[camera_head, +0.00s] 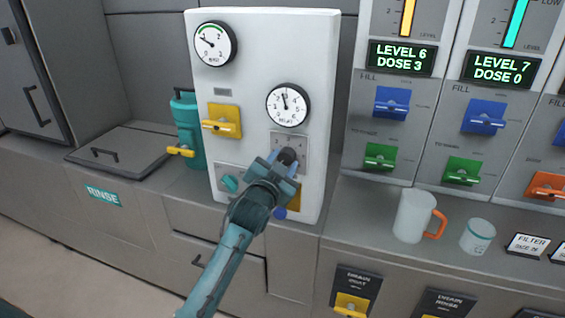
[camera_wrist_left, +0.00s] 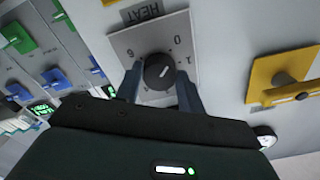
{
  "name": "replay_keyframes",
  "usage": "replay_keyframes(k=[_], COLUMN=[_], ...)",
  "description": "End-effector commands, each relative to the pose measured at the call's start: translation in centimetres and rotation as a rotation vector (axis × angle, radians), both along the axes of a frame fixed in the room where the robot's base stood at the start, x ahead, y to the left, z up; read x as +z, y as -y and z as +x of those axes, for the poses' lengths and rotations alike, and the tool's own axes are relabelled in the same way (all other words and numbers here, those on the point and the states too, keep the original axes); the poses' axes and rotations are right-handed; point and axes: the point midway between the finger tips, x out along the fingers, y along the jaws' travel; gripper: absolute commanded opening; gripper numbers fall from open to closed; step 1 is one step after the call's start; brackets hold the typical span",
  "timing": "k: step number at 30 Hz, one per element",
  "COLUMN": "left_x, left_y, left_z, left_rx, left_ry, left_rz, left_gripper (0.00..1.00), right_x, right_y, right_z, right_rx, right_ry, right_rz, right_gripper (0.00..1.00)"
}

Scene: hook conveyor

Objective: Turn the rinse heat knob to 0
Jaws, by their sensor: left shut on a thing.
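The rinse heat knob (camera_wrist_left: 158,72) is a round dark knob on a grey square plate (camera_wrist_left: 124,42) under the upside-down word HEAT. Figures 6, 0 and 1 show around it. Its short white mark slants to the upper right in the wrist view, roughly toward the 0 and 1 side; the exact setting is hard to read. My left gripper (camera_wrist_left: 159,90) has one finger on each side of the knob and is shut on it. In the head view the knob (camera_head: 288,156) shows dark beyond the left gripper (camera_head: 282,166). My right gripper is not in view.
On the same white panel (camera_head: 264,60) are two dials, a yellow valve (camera_head: 222,122) and a teal knob (camera_head: 229,184). A teal bottle (camera_head: 187,125) stands left. A mug (camera_head: 413,215) and a cup (camera_head: 477,236) stand on the right ledge.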

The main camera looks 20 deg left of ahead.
Motion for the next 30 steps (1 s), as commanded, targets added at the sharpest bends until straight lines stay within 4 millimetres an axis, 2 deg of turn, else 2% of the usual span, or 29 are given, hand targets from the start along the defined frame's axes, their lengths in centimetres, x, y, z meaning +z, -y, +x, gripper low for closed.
replay_keyframes(k=[7,8,15,25,30], left_x=[0.0,0.0,0.0,0.0,-0.2], left_y=[0.0,0.0,0.0,0.0,-0.1], left_z=[0.0,0.0,0.0,-0.4,-2.5], left_rx=[0.000,0.000,-0.001,0.000,0.000], left_ry=[-0.002,-0.002,-0.001,0.000,-0.001], left_rz=[-0.007,-0.007,-0.004,-0.002,-0.002], left_gripper=[0.16,0.39,0.59,0.60,0.60], right_x=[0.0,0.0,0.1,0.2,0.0], right_y=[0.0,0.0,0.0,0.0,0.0], right_z=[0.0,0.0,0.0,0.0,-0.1], right_rx=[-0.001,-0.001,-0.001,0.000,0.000], right_ry=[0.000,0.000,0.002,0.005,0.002], right_rz=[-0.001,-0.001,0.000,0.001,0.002], right_gripper=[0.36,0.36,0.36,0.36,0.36])
